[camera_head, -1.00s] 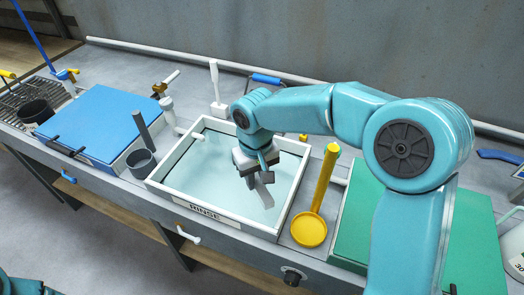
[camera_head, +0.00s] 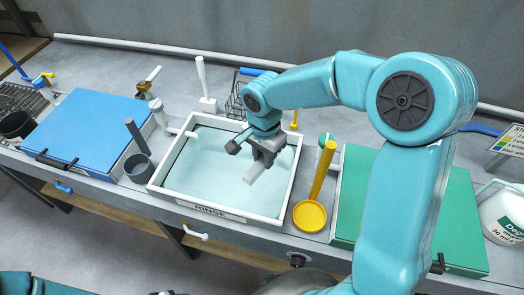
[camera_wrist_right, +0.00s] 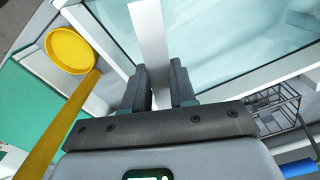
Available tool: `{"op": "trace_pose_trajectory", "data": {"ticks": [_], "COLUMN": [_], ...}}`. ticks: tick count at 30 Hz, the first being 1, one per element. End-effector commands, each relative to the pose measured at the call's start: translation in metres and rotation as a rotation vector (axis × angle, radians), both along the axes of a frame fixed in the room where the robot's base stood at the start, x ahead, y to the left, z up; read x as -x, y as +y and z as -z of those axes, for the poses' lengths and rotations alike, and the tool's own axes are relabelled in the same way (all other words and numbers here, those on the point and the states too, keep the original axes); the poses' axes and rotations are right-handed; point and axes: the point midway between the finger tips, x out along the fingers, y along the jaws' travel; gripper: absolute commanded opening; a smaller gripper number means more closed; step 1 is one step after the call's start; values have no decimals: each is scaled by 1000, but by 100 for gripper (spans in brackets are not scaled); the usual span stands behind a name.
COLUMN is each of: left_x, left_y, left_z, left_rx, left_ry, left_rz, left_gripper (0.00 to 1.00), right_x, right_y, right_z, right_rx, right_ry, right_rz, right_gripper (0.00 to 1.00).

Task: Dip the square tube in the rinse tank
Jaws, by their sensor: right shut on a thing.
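The rinse tank (camera_head: 283,192) is a white-rimmed rectangular basin labelled RINSE, filled with pale clear liquid, in the middle of the bench. My right gripper (camera_head: 262,152) reaches over it from the right and is shut on the grey square tube (camera_head: 254,172). The tube slants down to the left over the tank's right half. I cannot tell for certain whether its lower end touches the liquid. In the right wrist view the tube (camera_wrist_right: 151,38) sticks out between the fingers (camera_wrist_right: 160,88), with the tank's liquid (camera_wrist_right: 215,45) behind it. My left gripper is out of view.
A yellow ladle-like tool (camera_head: 310,214) stands right of the tank, beside a green-lidded tank (camera_head: 458,218). A grey cup (camera_head: 139,167) and a blue-lidded tank (camera_head: 85,128) are left. A white-handled tool (camera_head: 207,103) and wire basket (camera_head: 236,104) stand behind.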

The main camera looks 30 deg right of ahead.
Motion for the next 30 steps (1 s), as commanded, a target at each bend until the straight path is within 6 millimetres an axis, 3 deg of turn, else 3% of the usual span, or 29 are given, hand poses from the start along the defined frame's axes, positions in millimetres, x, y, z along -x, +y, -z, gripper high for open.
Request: {"op": "trace_pose_trajectory", "data": {"ticks": [21,30], "left_x": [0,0], "left_y": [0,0], "left_z": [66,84], "left_rx": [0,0], "left_ry": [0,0], "left_rz": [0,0], "left_gripper": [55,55], "right_x": [-3,-3], "right_y": [2,1], "right_z": [99,128], "right_rx": [0,1], "right_ry": [2,2], "right_rz": [-3,-5], "right_gripper": [0,0]}}
